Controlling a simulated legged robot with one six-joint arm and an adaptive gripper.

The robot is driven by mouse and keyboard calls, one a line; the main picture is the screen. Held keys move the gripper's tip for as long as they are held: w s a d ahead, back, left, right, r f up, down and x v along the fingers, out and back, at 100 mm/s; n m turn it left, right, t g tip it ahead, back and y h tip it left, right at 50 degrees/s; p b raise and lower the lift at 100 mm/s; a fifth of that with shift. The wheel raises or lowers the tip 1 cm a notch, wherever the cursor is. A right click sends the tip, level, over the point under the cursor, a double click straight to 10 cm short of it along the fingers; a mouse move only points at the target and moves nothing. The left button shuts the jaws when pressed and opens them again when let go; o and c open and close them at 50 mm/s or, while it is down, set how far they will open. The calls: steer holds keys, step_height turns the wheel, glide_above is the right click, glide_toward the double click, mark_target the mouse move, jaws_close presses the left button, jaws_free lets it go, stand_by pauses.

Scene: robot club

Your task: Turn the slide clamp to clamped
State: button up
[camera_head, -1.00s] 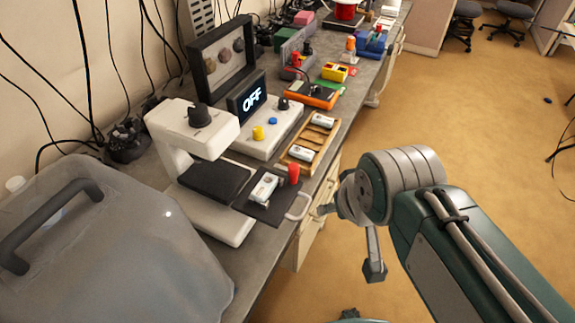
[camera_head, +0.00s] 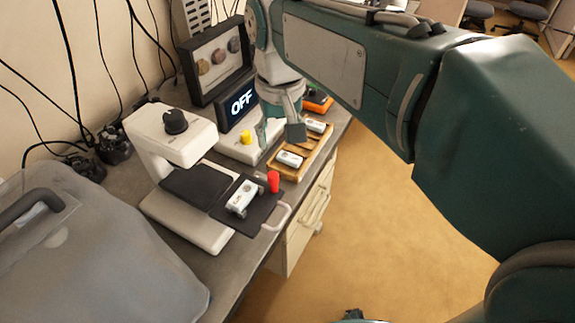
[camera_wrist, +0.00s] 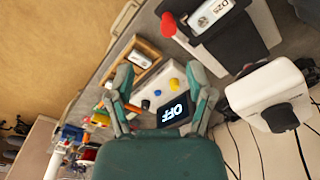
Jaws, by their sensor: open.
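The red upright piece (camera_head: 273,181), which looks like the slide clamp, stands at the back right of the black stage plate (camera_head: 221,212), beside a white slide block (camera_head: 242,196). It also shows at the top of the wrist view (camera_wrist: 168,25), with the labelled white block (camera_wrist: 210,14) next to it. The plate juts from the white microscope-like stand (camera_head: 165,137). My gripper (camera_head: 281,134) is open and empty, beyond the red piece and apart from it, above the control box and wooden tray. Its open fingers (camera_wrist: 160,75) also show in the wrist view.
The wooden tray (camera_head: 277,173) holds white blocks. A control box with a yellow button (camera_head: 246,137) and a screen reading OFF (camera_head: 242,103) stands behind. A translucent grey case (camera_head: 80,265) fills the left.

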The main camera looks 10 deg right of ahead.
mark_target(273, 175)
steer(key=shift+g, duration=0.3)
steer(key=f, duration=0.3)
steer(key=a+f, duration=0.1)
steer(key=f, duration=0.2)
steer(key=w+f, duration=0.1)
steer(key=f, duration=0.2)
steer(key=shift+a+f, duration=0.2)
steer(key=shift+f, duration=0.15)
steer(key=shift+w+a+f, duration=0.1)
steer(key=shift+f, duration=0.4)
steer(key=shift+c, duration=0.4)
jaws_close()
